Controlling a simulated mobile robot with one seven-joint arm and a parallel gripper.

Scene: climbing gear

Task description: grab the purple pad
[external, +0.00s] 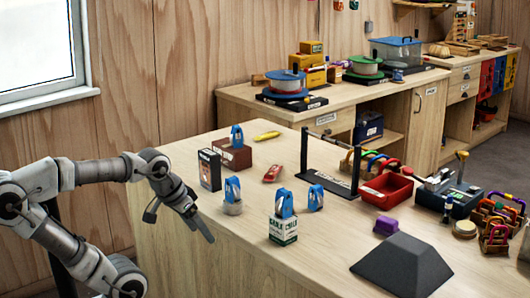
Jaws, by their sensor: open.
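A small purple block-like pad (386,226) lies on the wooden table top, right of the middle, just behind a dark grey sloped block and in front of a red bin. My gripper (198,224) is at the left, over the table's near left edge, pointing down and to the right. It is open, with nothing seen in it. It is well apart from the purple pad, with several small items standing between them.
Blue devices stand on a white-green box (283,230), a tape roll (233,208) and a brown box (232,156). A dark grey sloped block (402,264), a red bin (386,190) and a black rack (330,165) are near the pad. The front middle of the table (320,255) is clear.

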